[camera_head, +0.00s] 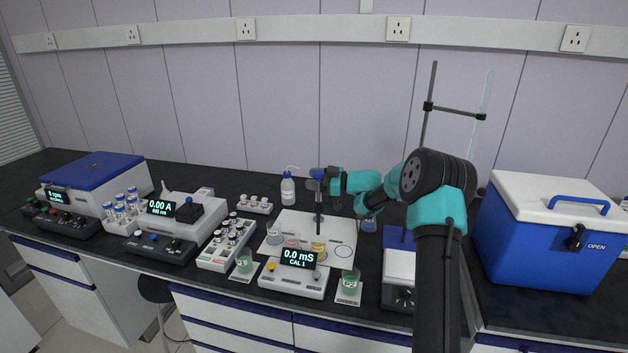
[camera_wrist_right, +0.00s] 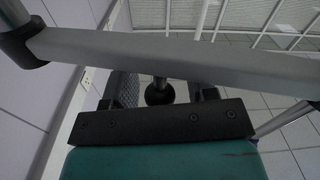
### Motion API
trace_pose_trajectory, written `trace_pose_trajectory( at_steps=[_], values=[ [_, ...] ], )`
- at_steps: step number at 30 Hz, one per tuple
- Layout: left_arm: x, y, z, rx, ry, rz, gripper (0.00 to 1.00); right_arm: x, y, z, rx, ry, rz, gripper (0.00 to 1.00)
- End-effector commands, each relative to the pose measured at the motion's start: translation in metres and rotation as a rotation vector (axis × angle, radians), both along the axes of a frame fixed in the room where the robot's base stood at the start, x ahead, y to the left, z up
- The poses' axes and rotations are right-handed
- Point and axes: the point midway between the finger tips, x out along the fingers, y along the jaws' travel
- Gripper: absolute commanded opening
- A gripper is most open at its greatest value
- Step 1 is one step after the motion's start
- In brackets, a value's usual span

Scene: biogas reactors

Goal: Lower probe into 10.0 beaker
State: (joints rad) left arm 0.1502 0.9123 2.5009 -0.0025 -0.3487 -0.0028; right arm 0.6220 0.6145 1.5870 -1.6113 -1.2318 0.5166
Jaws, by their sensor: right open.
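A dark, thin, upright probe (camera_head: 318,222) shows in the head view below my right gripper (camera_head: 319,175), its lower end at a small beaker with yellow liquid (camera_head: 318,250). Whether the tip is inside or behind that beaker cannot be told. My right gripper is open, at the probe's upper end. In the right wrist view a dark round knob on a rod (camera_wrist_right: 159,92) lies between black finger parts. The 10.0 label is not readable. My left gripper is not in view.
A white mat (camera_head: 343,228) lies under the yellow beaker. A wash bottle (camera_head: 288,189) stands behind it. A vial rack (camera_head: 227,243) is at left, a blue cooler (camera_head: 548,235) and a rod stand (camera_head: 428,105) at right.

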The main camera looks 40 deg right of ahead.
Motion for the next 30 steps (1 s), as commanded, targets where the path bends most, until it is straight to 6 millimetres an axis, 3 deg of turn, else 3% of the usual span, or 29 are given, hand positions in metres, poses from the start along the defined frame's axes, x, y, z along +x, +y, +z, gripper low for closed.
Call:
trace_pose_trajectory(
  at_steps=[8, 22, 30],
  values=[
    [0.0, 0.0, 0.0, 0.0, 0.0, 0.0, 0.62, -0.006, -0.006, 0.0, 0.0, 0.0, -0.002, 0.52],
    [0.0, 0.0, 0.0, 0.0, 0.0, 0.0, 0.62, -0.052, -0.046, 0.0, 0.0, 0.0, -0.002, 0.52],
    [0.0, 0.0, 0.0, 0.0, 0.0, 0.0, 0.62, -0.056, -0.05, 0.0, 0.0, 0.0, 0.0, 0.52]
  ],
)
